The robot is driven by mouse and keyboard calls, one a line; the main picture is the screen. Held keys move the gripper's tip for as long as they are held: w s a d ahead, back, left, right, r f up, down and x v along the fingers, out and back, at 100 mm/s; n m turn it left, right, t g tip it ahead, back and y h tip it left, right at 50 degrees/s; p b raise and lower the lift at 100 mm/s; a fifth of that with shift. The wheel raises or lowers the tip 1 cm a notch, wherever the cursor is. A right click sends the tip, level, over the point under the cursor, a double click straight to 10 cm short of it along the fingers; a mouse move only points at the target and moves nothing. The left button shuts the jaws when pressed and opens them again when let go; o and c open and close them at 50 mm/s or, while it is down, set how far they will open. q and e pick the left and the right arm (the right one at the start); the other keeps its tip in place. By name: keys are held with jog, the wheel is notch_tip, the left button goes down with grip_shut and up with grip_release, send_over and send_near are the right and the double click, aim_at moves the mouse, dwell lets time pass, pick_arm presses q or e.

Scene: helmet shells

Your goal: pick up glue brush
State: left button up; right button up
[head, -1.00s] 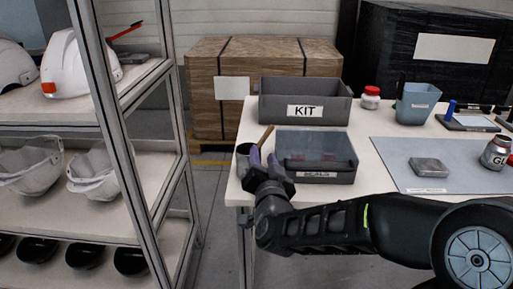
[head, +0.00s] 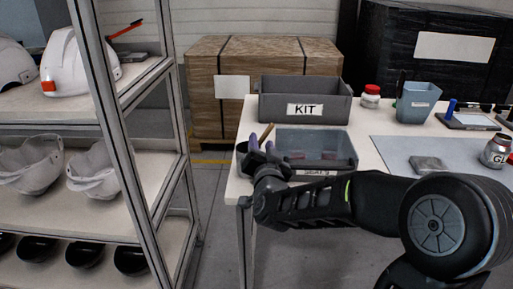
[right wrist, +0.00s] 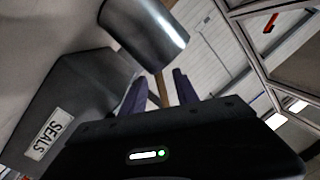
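The glue brush shows as a thin wooden handle (head: 267,132) standing tilted at the table's left edge, beside a metal cup (head: 242,148). Its lower end is hidden. My right gripper (head: 262,145) is at the handle, with purple fingers apart. In the right wrist view, the handle (right wrist: 163,90) shows between the two open fingers (right wrist: 156,92), and the cup (right wrist: 145,35) is just beyond them. I cannot tell whether a finger touches the handle. My left gripper is not in view.
A seals bin (head: 340,168) stands close right of my gripper, with a KIT bin (head: 330,108) behind it. A red-capped jar (head: 370,97), a blue cup (head: 417,103) and a glue can (head: 494,152) stand further right. A helmet shelf (head: 150,180) is at left.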

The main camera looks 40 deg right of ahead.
grip_shut()
jog(key=shift+r, duration=0.15)
dwell(0.6)
notch_tip(320, 180, up, 18)
jog(key=p, duration=0.5)
jog(key=shift+p, duration=0.35)
